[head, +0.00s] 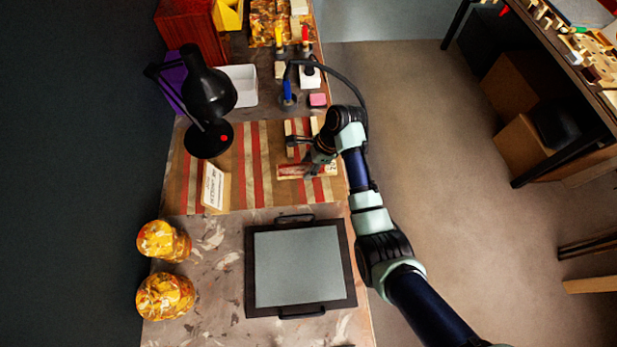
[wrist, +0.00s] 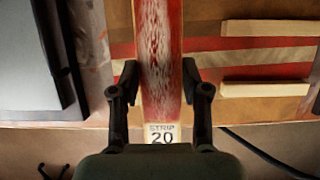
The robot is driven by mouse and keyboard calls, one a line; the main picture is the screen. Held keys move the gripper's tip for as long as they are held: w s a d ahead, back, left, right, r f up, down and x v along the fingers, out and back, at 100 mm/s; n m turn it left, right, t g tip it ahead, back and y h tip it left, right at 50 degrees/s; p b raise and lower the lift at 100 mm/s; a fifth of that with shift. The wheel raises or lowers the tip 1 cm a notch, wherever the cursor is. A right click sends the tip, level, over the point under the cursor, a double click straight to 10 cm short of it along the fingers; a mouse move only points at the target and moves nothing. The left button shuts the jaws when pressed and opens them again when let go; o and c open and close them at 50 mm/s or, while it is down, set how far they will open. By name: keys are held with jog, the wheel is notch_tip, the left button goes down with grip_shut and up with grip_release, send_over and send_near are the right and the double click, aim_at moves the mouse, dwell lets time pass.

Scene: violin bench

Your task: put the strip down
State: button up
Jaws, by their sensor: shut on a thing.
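A long strip (wrist: 161,45) with red edges and a worn, pale-streaked middle runs up the wrist view, with a "STRIP 20" label at its near end. My gripper (wrist: 161,82) is shut on it, one finger at each side near the labelled end. In the head view the strip (head: 289,171) lies crosswise over the red-and-tan striped mat (head: 235,165), partly hidden by my gripper (head: 317,163). I cannot tell whether it touches the mat or hangs just above it.
Two pale wooden bars (wrist: 268,28) lie on the mat beside the strip. A dark-framed grey panel (head: 300,268) with handles is nearer. The mat's left part is mostly clear.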

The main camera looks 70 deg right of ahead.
aim_at(305, 181)
notch_tip(305, 181, down, 6)
jog(key=shift+a+f+b, duration=0.1)
jog(key=shift+f+b, duration=0.15)
jog(key=shift+b, duration=0.75)
jog(key=shift+r, duration=0.1)
jog(key=o, duration=1.2)
jog(key=p+v, duration=0.4)
jog(key=v, duration=0.8)
jog(key=shift+p, duration=0.35)
